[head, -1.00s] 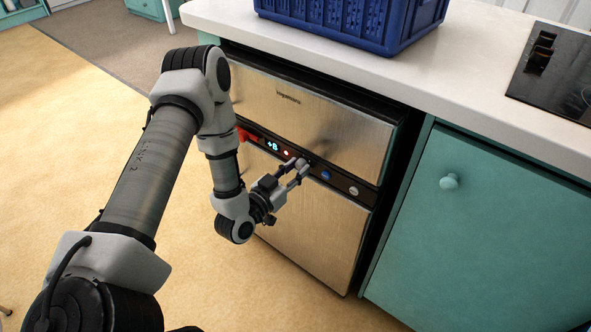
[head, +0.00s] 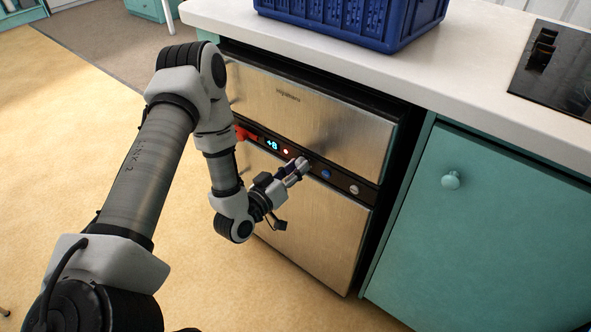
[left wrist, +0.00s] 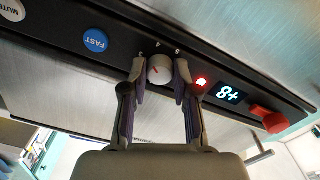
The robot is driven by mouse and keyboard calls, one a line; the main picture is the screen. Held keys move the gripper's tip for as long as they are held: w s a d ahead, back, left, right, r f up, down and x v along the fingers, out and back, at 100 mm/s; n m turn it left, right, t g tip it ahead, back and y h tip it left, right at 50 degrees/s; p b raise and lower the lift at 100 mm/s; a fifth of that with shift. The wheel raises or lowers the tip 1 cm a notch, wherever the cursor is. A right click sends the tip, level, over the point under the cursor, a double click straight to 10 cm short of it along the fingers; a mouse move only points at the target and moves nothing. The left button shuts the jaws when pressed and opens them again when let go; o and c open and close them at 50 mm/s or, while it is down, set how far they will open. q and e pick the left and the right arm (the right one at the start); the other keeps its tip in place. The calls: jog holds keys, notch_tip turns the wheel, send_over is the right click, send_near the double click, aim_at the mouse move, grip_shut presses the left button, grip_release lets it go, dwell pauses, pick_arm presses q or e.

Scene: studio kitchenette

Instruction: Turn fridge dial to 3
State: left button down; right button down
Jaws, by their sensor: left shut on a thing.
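The fridge dial (left wrist: 159,70) is a small pale round knob with a red mark, on the fridge's black control strip. The left wrist view shows it upside down, with printed numbers around it, among them 4 and 5. The red mark is too small to read exactly against the numbers. My left gripper (head: 302,164) is at the strip, its fingers on either side of the dial and shut on it; in the head view they hide the dial. The fridge (head: 310,230) has steel fronts. My right gripper is not in view.
The strip also has a lit display (head: 271,145) reading about +8, a red light (left wrist: 201,82), a blue FAST button (left wrist: 95,41) and a red part (left wrist: 268,119) at one end. A blue crate (head: 350,25) stands on the counter above. A teal cabinet (head: 480,220) stands to the right.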

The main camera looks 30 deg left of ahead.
pick_arm(q)
jog(key=n+b, duration=0.1)
jog(key=n, duration=0.4)
dwell(0.5)
jog(key=c, duration=0.9)
grip_release()
jog(key=s, duration=0.8)
jog(key=s+a, duration=0.1)
jog(key=s, duration=0.3)
